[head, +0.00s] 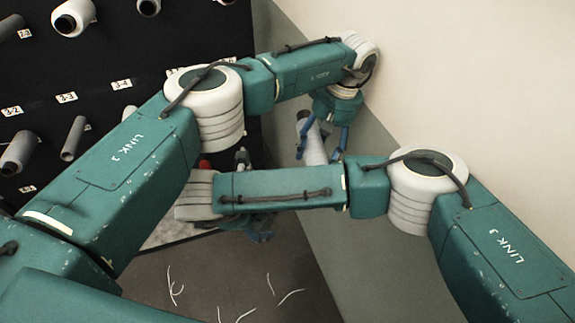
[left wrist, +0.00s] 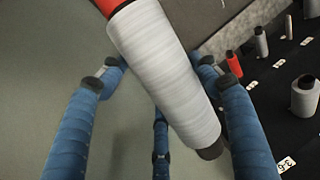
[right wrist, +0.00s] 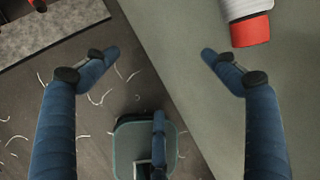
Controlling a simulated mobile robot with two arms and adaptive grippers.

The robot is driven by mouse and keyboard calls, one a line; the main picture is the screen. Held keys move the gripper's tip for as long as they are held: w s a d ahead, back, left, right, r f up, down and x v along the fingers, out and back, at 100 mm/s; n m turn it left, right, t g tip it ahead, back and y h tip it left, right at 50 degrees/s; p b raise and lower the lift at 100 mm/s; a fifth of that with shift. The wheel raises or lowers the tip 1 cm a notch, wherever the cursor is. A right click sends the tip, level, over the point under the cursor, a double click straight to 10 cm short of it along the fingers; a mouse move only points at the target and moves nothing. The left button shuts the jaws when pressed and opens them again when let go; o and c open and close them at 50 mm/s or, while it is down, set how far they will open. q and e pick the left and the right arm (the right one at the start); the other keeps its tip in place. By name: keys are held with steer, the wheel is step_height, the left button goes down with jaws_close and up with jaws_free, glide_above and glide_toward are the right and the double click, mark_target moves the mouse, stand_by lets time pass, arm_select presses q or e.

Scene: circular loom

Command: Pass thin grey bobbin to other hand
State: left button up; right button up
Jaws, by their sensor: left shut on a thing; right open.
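The thin grey bobbin (head: 313,148) is held by my left gripper (head: 319,152) beside the pale wall in the head view. In the left wrist view the bobbin (left wrist: 165,70) lies slanted between the blue fingers of my left gripper (left wrist: 161,68), with a red end at the top and a dark tip at the bottom. My right gripper (right wrist: 160,55) is open with nothing between its fingertips. In the right wrist view the bobbin's red end (right wrist: 250,28) is at the upper right, apart from the right fingers. In the head view my right arm mostly hides the right gripper.
A black rack (head: 100,60) with labelled pegs and several bobbins stands at the left. More bobbins (left wrist: 304,95) show at the right of the left wrist view. White thread scraps (head: 270,284) lie on the dark floor. The pale wall (head: 470,80) is close on the right.

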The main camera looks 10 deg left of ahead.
mark_target(305, 158)
steer(key=w+d+r+t+h, duration=0.2)
steer(key=w+d+r+t, duration=0.1)
steer(key=w+r+t, duration=0.4)
steer(key=w+d+f, duration=0.1)
steer(key=w, duration=0.1)
steer(key=w+d+f+g, duration=0.1)
steer(key=w+f, duration=0.1)
steer(key=w, duration=0.1)
steer(key=w+d+f+g, duration=0.1)
steer(key=w, duration=0.2)
steer(key=shift+w+d+f, duration=0.2)
steer(key=shift+d+f, duration=0.1)
steer(key=shift+d, duration=0.05)
steer(key=shift+c, duration=0.3)
steer(key=c, duration=1.3)
arm_select(q)
steer(key=o, duration=2)
arm_select(e)
steer(key=shift+c, duration=0.4)
arm_select(q)
steer(key=shift+o, duration=0.2)
